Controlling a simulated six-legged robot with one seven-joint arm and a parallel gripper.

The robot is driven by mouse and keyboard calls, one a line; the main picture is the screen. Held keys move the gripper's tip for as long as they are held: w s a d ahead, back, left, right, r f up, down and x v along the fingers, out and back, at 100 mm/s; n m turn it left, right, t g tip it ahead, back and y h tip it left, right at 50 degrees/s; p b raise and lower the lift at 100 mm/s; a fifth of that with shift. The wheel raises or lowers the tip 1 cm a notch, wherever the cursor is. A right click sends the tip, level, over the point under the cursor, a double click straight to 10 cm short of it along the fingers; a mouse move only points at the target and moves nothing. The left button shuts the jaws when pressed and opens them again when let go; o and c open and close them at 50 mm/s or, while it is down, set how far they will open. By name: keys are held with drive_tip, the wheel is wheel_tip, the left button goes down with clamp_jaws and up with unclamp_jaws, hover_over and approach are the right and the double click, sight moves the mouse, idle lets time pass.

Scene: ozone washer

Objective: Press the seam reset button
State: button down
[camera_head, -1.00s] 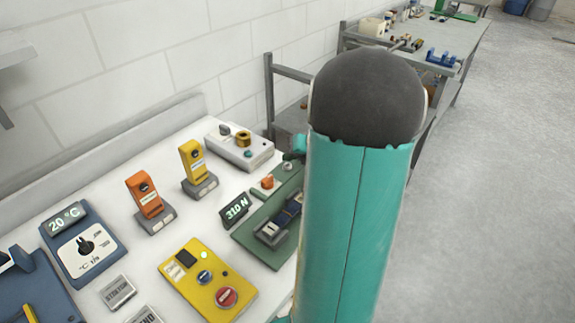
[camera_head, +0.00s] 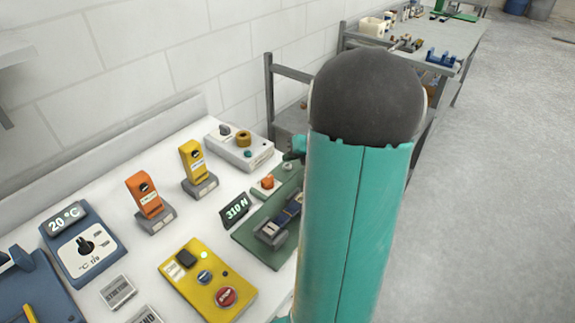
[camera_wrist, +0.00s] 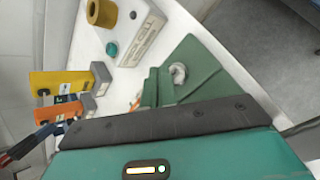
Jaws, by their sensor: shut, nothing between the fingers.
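No label clearly reads "seam reset", so I cannot tell for sure which button it is. An orange button (camera_head: 267,181) stands on a pale block at the green fixture (camera_head: 262,249). A white box (camera_head: 250,157) has a small teal button (camera_head: 248,154). My gripper (camera_wrist: 170,120) shows in the wrist view as a dark bar on a teal housing, close to the green fixture. It is shut and empty; its fingertips are not clear.
Orange (camera_head: 146,195) and yellow (camera_head: 193,160) upright devices stand behind the yellow box. A "310 N" display (camera_head: 235,210) stands beside the green fixture. A blue temperature unit (camera_head: 84,243) is at left. Another bench (camera_head: 460,50) lies beyond; the floor at right is clear.

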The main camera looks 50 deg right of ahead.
sight(291, 167)
drive_tip(key=shift+f, duration=0.35)
drive_tip(key=shift+f, duration=0.5)
idle(0.6)
drive_tip(key=shift+r, duration=0.9)
drive_tip(key=shift+r, duration=0.15)
drive_tip(key=shift+r, duration=2.4)
